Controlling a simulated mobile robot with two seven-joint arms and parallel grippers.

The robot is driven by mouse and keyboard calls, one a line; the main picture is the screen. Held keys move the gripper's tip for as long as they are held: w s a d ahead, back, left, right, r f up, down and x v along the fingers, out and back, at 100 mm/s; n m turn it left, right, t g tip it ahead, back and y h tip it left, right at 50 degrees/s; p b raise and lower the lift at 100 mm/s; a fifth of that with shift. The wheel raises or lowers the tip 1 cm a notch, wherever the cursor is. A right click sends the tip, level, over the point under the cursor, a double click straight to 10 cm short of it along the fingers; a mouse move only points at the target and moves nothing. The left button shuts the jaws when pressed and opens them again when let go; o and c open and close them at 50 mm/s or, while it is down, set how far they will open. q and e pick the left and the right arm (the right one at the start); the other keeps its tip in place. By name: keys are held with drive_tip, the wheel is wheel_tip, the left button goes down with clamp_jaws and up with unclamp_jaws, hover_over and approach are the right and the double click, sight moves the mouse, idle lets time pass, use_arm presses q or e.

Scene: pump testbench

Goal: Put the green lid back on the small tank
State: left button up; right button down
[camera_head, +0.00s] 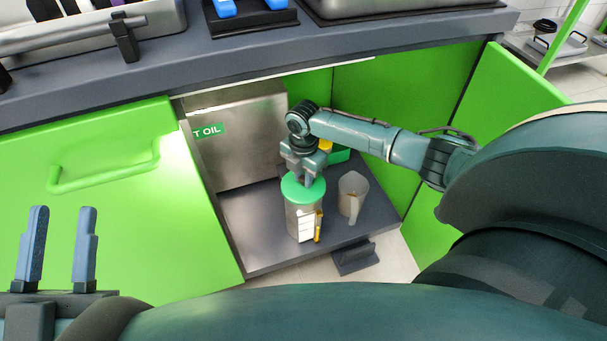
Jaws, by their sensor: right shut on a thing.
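The small tank (303,222) is a grey cylinder with a white label and a yellow gauge on its front. It stands upright on the dark shelf inside the open cabinet. The green lid (293,192) is at the tank's top and covers its opening in this view; I cannot tell whether it is fully seated. My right gripper (305,180) reaches in from the right and is shut on the lid from above. My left gripper (59,245) is at the lower left, its two fingers apart and empty, far from the tank.
A clear jug (352,194) stands close to the right of the tank on the shelf (257,237). A steel box labelled oil (236,140) stands behind left. The green cabinet door (110,215) is on the left, and the dark countertop (250,57) overhangs above.

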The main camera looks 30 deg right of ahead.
drive_tip(key=c, duration=0.7)
unclamp_jaws()
